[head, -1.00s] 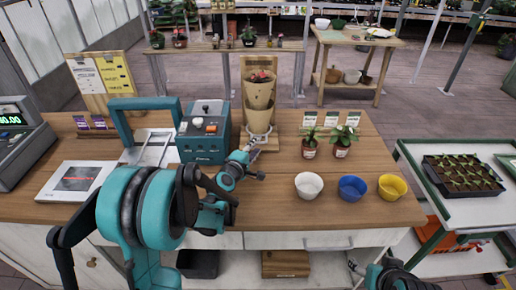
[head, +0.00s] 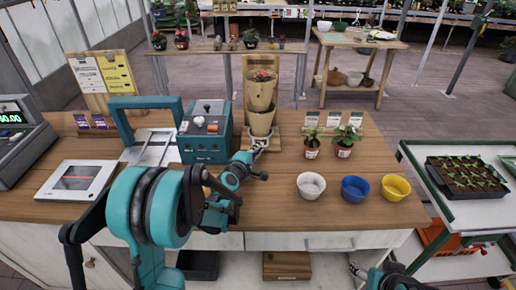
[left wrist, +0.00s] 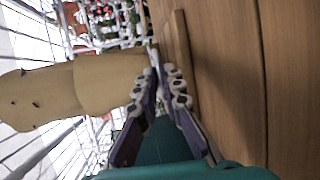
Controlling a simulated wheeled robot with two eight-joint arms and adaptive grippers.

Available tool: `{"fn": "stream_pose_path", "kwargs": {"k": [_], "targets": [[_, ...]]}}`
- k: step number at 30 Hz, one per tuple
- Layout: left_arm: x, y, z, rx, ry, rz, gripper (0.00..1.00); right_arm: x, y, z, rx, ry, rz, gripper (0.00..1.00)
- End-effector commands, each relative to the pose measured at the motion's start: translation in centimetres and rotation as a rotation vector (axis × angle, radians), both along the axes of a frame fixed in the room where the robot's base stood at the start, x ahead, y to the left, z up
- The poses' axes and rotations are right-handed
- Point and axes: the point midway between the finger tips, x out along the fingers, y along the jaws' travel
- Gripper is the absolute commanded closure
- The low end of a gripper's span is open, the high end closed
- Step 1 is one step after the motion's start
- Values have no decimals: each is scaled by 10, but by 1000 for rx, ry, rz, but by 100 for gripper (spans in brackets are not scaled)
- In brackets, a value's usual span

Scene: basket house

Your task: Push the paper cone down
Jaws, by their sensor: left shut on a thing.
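Brown paper cones (head: 260,122) stand stacked upright in a wooden holder (head: 278,130) at the back middle of the counter. A plant with red flowers (head: 263,76) shows at the top. The paper cone (left wrist: 105,80) also fills the left part of the left wrist view, turned sideways. My left gripper (head: 257,150) is at the lower end of the cones, just above the holder's base. Its fingers (left wrist: 165,85) are closed on the cone's lower end, which they largely hide. My right gripper (head: 357,268) is low at the counter's front, small and partly cut off.
A teal machine (head: 205,132) stands close left of the holder. Two potted plants (head: 343,150) stand to its right. White (head: 311,186), blue (head: 355,188) and yellow (head: 395,187) bowls stand along the right front. The counter's middle is clear.

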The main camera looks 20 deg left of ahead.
Motion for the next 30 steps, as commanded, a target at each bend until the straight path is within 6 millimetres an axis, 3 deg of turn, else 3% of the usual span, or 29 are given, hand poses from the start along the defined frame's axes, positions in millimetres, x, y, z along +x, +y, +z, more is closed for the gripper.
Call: {"fn": "stream_pose_path", "kwargs": {"k": [1,4,13,15,16,30], "targets": [[0,0,-14,0,0,0,100,0,0,-12,0,0,0,36],[0,0,-26,0,0,0,100,0,0,-21,0,0,0,36],[-1,-1,-27,2,4,-5,100,0,0,-19,0,0,0,36],[-1,-1,-27,2,4,-4,76,0,0,-19,0,0,0,36],[-1,-1,-27,2,4,-4,71,0,0,-19,0,0,0,36],[-7,1,-24,1,1,0,71,0,0,-19,0,0,0,36]]}}
